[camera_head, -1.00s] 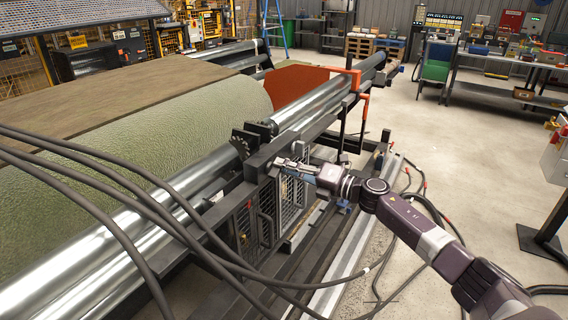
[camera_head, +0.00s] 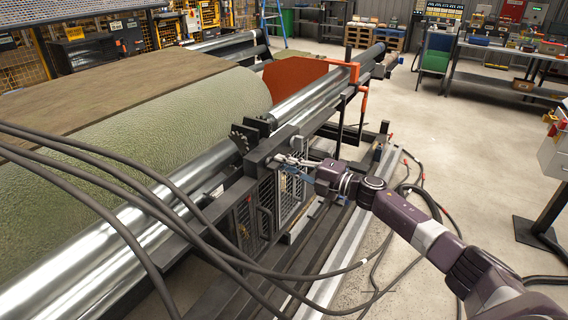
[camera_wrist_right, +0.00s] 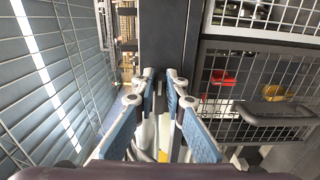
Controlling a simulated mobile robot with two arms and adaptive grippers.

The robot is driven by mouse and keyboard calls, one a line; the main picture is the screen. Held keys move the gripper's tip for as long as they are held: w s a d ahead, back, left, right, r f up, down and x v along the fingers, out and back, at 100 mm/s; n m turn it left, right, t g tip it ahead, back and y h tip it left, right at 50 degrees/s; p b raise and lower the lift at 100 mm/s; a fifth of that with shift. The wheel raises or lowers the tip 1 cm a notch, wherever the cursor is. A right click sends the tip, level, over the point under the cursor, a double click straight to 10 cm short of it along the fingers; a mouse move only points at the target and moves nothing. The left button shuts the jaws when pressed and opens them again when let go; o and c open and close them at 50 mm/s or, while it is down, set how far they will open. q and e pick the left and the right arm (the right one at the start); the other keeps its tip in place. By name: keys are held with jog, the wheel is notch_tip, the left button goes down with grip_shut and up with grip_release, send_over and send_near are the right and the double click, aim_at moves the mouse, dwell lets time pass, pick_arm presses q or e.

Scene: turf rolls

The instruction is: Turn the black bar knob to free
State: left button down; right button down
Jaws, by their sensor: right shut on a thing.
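The black bar knob (camera_wrist_right: 160,88) shows only as a small dark piece between my fingertips in the right wrist view, and most of it is hidden by the fingers. My right gripper (camera_wrist_right: 160,82) is shut on it, with a blue-padded finger on either side. In the head view my right gripper (camera_head: 284,161) reaches in from the right to the dark end frame (camera_head: 262,155) of the roller machine, above the mesh guard doors. The knob is too small to make out there. My left gripper is not in view.
A mesh door with a grey handle (camera_wrist_right: 275,113) stands close right of my fingers. Thick black cables (camera_head: 120,190) cross the left foreground. The green turf roll (camera_head: 200,115) and steel rollers lie behind the frame. Open floor (camera_head: 440,140) lies to the right.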

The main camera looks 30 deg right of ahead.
jog(key=c, duration=2)
grip_release()
jog(key=shift+o, duration=0.2)
jog(key=shift+s+d, duration=0.1)
jog(key=v, duration=1.1)
jog(key=shift+s+d, duration=0.25)
jog(key=shift+s, duration=0.1)
